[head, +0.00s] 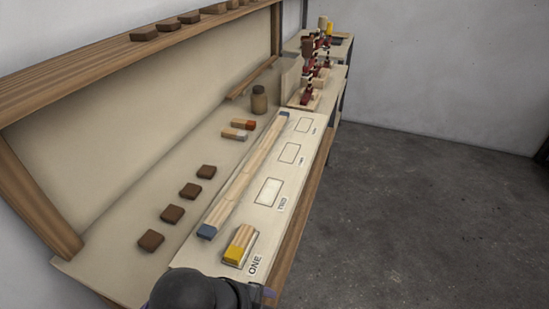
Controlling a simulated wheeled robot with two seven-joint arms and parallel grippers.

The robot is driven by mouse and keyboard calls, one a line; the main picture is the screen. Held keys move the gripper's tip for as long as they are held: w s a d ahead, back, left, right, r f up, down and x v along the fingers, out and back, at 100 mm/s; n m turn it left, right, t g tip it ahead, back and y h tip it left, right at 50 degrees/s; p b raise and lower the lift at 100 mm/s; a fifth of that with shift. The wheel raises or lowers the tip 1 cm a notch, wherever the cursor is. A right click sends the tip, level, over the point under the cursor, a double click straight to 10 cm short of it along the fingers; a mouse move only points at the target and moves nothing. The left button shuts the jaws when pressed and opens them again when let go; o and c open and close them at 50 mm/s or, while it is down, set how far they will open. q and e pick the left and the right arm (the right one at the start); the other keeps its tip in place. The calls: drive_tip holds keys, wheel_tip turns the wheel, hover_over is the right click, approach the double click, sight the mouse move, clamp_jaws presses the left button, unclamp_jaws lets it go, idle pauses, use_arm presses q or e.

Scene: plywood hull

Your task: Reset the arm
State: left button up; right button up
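A dark rounded part of one of my arms (195,290) shows at the bottom edge of the head view, in front of the near end of the workbench. I cannot tell from this which arm it is. Neither gripper's fingers can be made out, so what they hold is hidden. A wooden block with a yellow end (239,246) lies in the outlined place marked ONE, close beyond the arm part.
A long wooden strip with blue ends (245,180) lies along the bench (150,215). Several dark brown blocks (190,190) line its back side. A brown jar (259,99) and red-and-black stands (310,80) are farther off. A shelf (120,60) overhangs the back. Open floor lies right.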

use_arm(q)
drive_tip(key=s+a+f+n, duration=0.1)
drive_tip(key=a+n, duration=0.1)
drive_tip(key=n, duration=0.2)
drive_tip(key=s+a+f+n+y, duration=0.1)
drive_tip(key=a+f+n, duration=0.1)
drive_tip(key=n, duration=0.2)
drive_tip(key=s+a+f+n+t+y, duration=0.1)
drive_tip(key=a+n, duration=0.1)
drive_tip(key=n, duration=0.2)
drive_tip(key=shift+f, duration=0.25)
drive_tip(key=s+a+f+n+y, duration=0.3)
drive_tip(key=s+a+f+n, duration=0.15)
drive_tip(key=a+n, duration=0.3)
wheel_tip(320, 180, down, 16)
drive_tip(key=s+g, duration=0.2)
drive_tip(key=s, duration=0.1)
drive_tip(key=s+a+f+g, duration=0.1)
drive_tip(key=s+a+f, duration=0.1)
drive_tip(key=s+f, duration=0.9)
drive_tip(key=shift+s+a+m, duration=0.25)
drive_tip(key=shift+s+m, duration=0.1)
drive_tip(key=shift+s, duration=0.8)
